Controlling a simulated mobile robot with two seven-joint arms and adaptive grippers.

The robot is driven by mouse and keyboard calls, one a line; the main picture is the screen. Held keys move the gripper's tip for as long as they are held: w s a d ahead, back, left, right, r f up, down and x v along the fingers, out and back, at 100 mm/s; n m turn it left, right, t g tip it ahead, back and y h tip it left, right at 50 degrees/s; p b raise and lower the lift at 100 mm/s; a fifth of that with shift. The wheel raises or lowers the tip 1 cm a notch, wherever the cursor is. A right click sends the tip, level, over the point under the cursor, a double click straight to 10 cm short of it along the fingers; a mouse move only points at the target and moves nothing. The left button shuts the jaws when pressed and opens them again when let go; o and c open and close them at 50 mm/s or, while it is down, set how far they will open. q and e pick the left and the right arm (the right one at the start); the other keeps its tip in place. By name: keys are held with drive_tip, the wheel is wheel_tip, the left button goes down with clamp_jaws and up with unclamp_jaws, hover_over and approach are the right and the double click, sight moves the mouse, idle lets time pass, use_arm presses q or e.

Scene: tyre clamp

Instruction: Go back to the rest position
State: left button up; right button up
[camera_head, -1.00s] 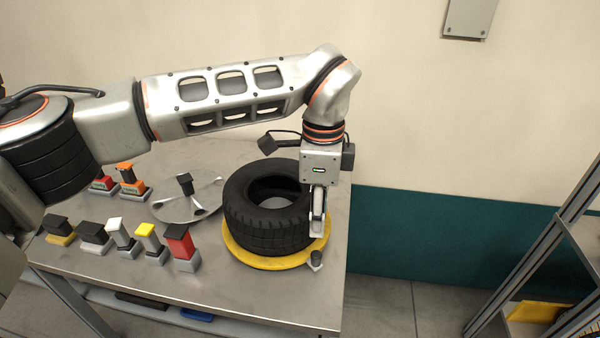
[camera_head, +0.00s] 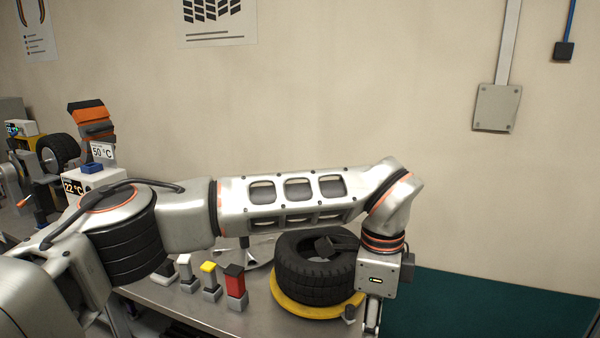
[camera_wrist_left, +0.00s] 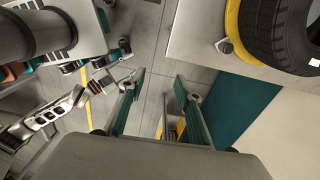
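The black tyre (camera_head: 312,283) lies flat on a yellow round base (camera_head: 300,309) at the table's right end. A dark knob (camera_head: 349,313) stands at the base's rim. My left gripper (camera_head: 372,318) hangs just right of the tyre, apart from it, and the head view's bottom edge cuts it off. In the left wrist view its fingers (camera_wrist_left: 160,84) are spread and empty over the floor. The tyre (camera_wrist_left: 280,32) and yellow base (camera_wrist_left: 233,25) show there at the top right. My right arm (camera_wrist_left: 45,120) shows at the left; its gripper's opening is unclear.
Several small blocks, including a red one (camera_head: 235,285) and a yellow-topped one (camera_head: 210,280), stand left of the tyre on the metal table (camera_head: 262,327). A metal disc (camera_head: 258,250) is partly behind my arm. The space right of the table is open.

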use_arm(q)
drive_tip(key=s+d+f+m+g+h, duration=0.1)
drive_tip(key=s+d+m+g+h, duration=0.55)
drive_tip(key=s+d, duration=0.65)
wheel_tip(320, 180, up, 8)
drive_tip(key=s+g+h, duration=0.2)
drive_tip(key=g+h, duration=0.1)
drive_tip(key=h, duration=0.7)
drive_tip(key=w+a+n+t+h, duration=0.65)
drive_tip(key=w+n+t, duration=0.25)
drive_tip(key=w+t, duration=0.25)
drive_tip(key=w+a+f+n+t+y, duration=0.4)
drive_tip(key=a+f+n+t, duration=0.2)
drive_tip(key=a+f+t, duration=0.1)
drive_tip(key=w+a+f+n+t+y, duration=0.3)
drive_tip(key=a+f+n+t+y, duration=0.2)
drive_tip(key=a+f+n+t, duration=0.2)
drive_tip(key=s+a+f+n+g+y, duration=0.1)
drive_tip(key=s+a+f+y, duration=0.1)
drive_tip(key=a+f+y, duration=0.4)
drive_tip(key=s+a+f+n+y, duration=0.2)
drive_tip(key=s+a+f, duration=0.1)
drive_tip(key=a+f, duration=0.65)
drive_tip(key=s+a+f+g+y, duration=0.3)
drive_tip(key=s+a+f, duration=0.6)
drive_tip(key=s+f, duration=0.3)
wheel_tip(320, 180, down, 2)
drive_tip(key=shift+s+a+f+m+g+y, duration=0.15)
drive_tip(key=shift+s+a+m+g+y, duration=0.2)
drive_tip(key=shift+g, duration=0.35)
